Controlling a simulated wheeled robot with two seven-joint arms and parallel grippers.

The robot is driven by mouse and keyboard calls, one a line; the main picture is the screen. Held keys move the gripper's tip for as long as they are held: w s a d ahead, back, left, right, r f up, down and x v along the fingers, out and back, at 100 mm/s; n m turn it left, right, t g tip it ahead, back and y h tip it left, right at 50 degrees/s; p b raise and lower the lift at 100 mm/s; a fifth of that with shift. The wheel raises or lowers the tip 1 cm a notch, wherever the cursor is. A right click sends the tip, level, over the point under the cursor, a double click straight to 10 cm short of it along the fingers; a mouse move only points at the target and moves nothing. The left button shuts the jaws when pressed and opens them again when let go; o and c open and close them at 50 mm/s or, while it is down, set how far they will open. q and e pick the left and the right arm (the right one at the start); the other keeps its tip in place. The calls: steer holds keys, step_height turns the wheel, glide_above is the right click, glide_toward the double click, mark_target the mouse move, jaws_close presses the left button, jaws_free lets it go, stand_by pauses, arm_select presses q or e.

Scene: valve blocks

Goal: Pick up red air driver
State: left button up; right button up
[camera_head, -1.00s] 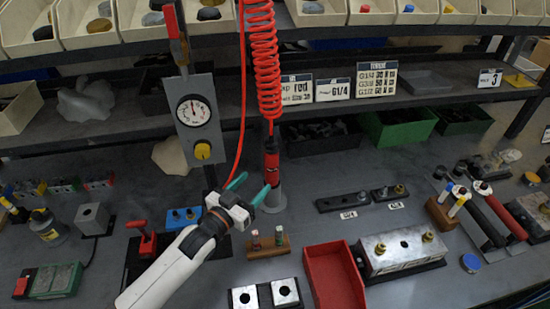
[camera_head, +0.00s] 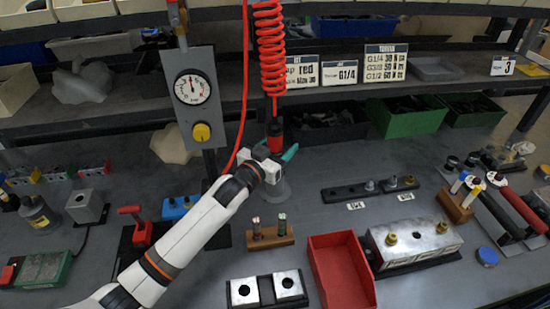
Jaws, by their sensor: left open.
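The red air driver (camera_head: 274,136) hangs upright under a red coiled hose (camera_head: 270,45), over a grey round stand on the bench. My left gripper (camera_head: 281,153) is at the driver, its teal fingers apart. One finger shows to the right of the driver's lower part; the other is mostly hidden by the gripper body. The gripper covers the driver's lower part, so I cannot tell whether the fingers touch it. My right gripper is not in view.
A gauge panel (camera_head: 195,95) with a yellow knob stands close left of the driver. A red tray (camera_head: 341,272), a steel valve block (camera_head: 415,243) and a small wooden holder (camera_head: 270,236) are in front. Green bins (camera_head: 408,117) stand behind.

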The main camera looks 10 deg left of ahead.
arm_select(q)
steer(key=shift+s+r, duration=0.1)
steer(key=shift+c, duration=0.4)
steer(key=c, duration=1.2)
steer(key=shift+r, duration=0.1)
jaws_close()
steer(key=shift+r, duration=0.1)
